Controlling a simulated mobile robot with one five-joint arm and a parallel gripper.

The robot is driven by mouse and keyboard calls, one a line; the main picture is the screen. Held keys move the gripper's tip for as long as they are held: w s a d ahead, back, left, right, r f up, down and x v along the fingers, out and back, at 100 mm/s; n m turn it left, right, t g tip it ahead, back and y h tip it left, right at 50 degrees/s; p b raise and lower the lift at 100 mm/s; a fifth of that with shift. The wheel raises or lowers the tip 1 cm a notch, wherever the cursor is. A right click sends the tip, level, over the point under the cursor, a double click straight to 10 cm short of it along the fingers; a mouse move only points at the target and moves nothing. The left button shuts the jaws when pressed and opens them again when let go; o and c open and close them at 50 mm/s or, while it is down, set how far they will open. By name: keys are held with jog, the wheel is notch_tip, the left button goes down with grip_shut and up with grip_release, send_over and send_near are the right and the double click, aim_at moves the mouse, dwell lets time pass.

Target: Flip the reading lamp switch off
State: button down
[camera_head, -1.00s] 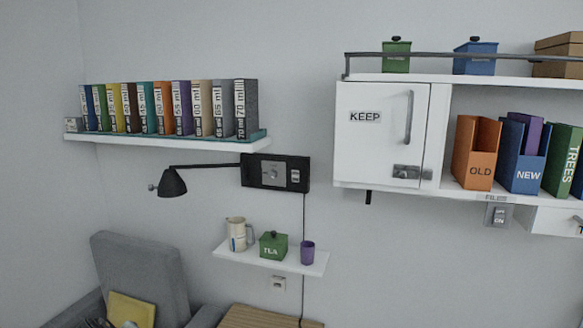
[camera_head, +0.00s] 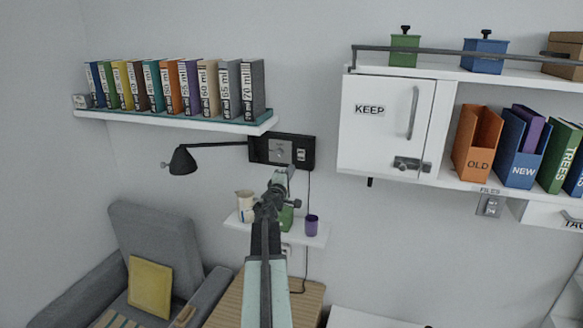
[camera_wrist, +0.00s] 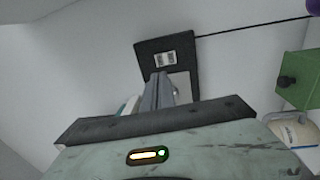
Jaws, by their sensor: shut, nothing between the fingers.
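The reading lamp (camera_head: 182,160) is black and hangs on a wall arm at the left in the head view. The arm runs to a black wall panel (camera_head: 256,148) with a grey plate (camera_head: 280,151) and a small white switch (camera_head: 300,155) at its right. The panel (camera_wrist: 150,47) and the switch (camera_wrist: 164,60) also show in the wrist view. I cannot tell the switch's position. My gripper (camera_head: 284,176) is shut and empty, just below the panel in the head view. Its fingers (camera_wrist: 158,90) cover part of the panel in the wrist view.
A small shelf (camera_head: 312,239) below holds a jug (camera_head: 244,206), a green box (camera_head: 286,219) partly behind my arm, and a purple cup (camera_head: 311,225). A book shelf (camera_head: 170,119) is above left. A white cabinet (camera_head: 385,125) is right. Another wall switch (camera_head: 490,205) is far right.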

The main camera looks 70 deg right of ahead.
aim_at(301, 151)
jog(key=d, duration=0.3)
jog(key=d+r, duration=0.1)
jog(key=d, duration=0.3)
jog(key=d+p, duration=0.1)
jog(key=d, duration=0.3)
jog(key=shift+w+d+r, duration=0.15)
jog(key=shift+w+d, duration=0.05)
jog(key=shift+w, duration=0.15)
jog(key=shift+d+r+p, duration=0.3)
jog(key=shift+p, duration=0.05)
jog(key=shift+r+p, duration=0.3)
jog(key=shift+r, duration=0.3)
jog(key=shift+f, duration=0.1)
jog(key=shift+a, duration=0.15)
jog(key=a+r+p, duration=0.1)
jog(key=a+p, duration=0.1)
jog(key=a, duration=1.2)
jog(key=shift+s+r, duration=0.35)
